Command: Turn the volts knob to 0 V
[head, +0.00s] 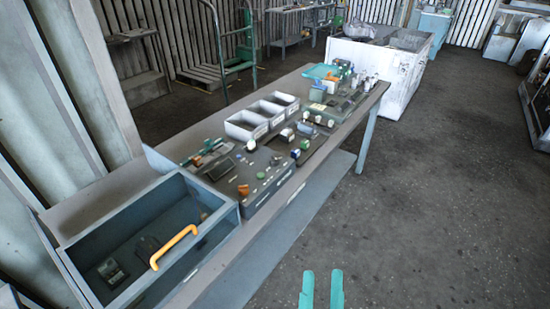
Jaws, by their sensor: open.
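My gripper (322,286) shows at the bottom edge as two teal fingers, apart and empty, over the floor to the right of the bench. A dark control panel (262,208) lies on the bench with an orange knob (243,190), small buttons and a small screen. Further along stands a second dark panel (318,142) with white, blue and green knobs. Labels are too small to read, so I cannot tell which knob is the volts knob or where it points. My gripper touches no knob.
The long grey bench (112,188) bears an open drawer-like box (78,250) with an orange handle (174,246), and white bins (246,124). A white crate (370,72) stands beyond its far end. The dark floor (430,190) on the right is clear.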

